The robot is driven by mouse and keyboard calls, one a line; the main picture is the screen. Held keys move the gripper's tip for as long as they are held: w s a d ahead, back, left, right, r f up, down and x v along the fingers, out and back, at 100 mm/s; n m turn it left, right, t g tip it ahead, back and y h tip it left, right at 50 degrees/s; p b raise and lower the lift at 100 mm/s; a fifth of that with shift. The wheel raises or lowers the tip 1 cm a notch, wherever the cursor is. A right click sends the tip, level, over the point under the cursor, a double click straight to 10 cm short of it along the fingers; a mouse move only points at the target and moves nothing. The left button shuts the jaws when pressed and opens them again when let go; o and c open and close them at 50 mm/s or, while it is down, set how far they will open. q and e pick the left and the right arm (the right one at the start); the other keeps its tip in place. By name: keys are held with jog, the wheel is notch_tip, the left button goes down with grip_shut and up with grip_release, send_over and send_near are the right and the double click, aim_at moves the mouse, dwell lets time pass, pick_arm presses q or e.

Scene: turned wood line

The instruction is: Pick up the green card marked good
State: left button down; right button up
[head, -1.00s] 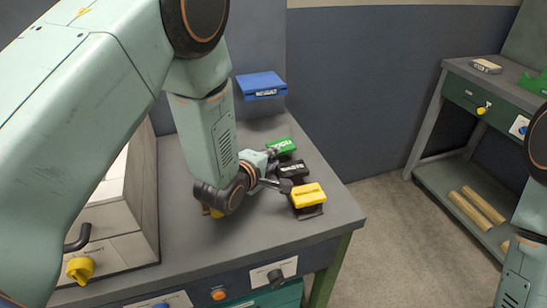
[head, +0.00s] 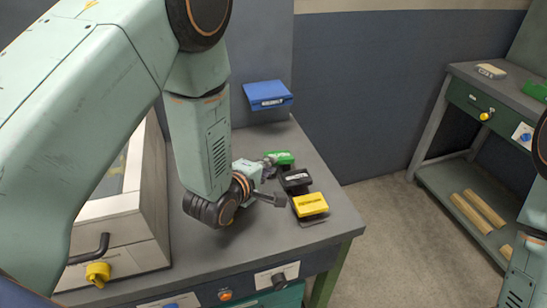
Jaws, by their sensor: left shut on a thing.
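The green card (head: 284,157) is at the back of a short row on the grey bench. Its label is too small to read. My left gripper (head: 273,161) reaches in from the left and is shut on the green card at its left edge. Part of the card is hidden by the gripper, and I cannot tell whether it is clear of its holder. A black card (head: 295,177) and a yellow card (head: 311,205) stand in front of it in the row. My right gripper is out of view.
A blue box (head: 268,92) is on the wall behind the bench (head: 330,232). A pale cabinet (head: 125,228) with a dark handle stands on the left. Another bench (head: 440,165) with wooden rods on its shelf stands at the right, across open floor.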

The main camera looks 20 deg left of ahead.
pick_arm(q)
jog(key=p+v, duration=0.3)
jog(key=v, duration=0.7)
jog(key=shift+s+f, duration=0.2)
jog(key=shift+s, duration=0.05)
jog(key=shift+s, duration=0.1)
